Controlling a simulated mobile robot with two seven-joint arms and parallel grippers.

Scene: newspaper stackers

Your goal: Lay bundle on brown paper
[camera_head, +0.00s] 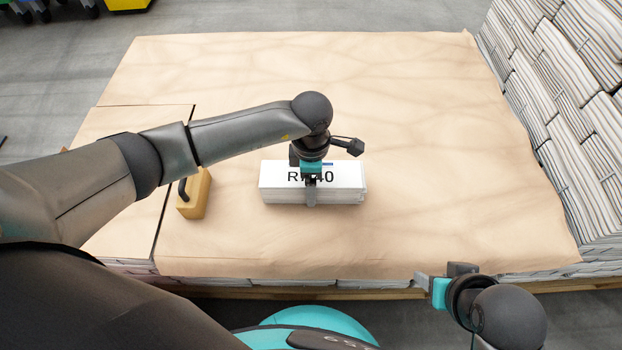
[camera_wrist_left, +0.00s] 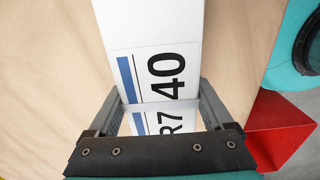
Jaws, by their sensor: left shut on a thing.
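The bundle (camera_head: 270,180) is a white block of stacked paper with "R", "40" and a blue bar on its top label. It is over the brown paper (camera_head: 400,110), which covers a wide, low stack. My left gripper (camera_head: 311,185) comes down from above and is shut across the middle of the bundle. In the left wrist view the bundle (camera_wrist_left: 155,30) lies between the two fingers (camera_wrist_left: 162,95). I cannot tell if its underside touches the paper. My right gripper (camera_head: 430,283) is beside the stack's near right edge, away from the bundle; its finger gap is unclear.
A yellow block with a black handle (camera_head: 197,196) stands left of the bundle, near a seam in the paper. Tall stacks of newspapers (camera_head: 560,100) rise along the right. The paper behind and right of the bundle is clear. A red surface (camera_wrist_left: 285,130) shows in the left wrist view.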

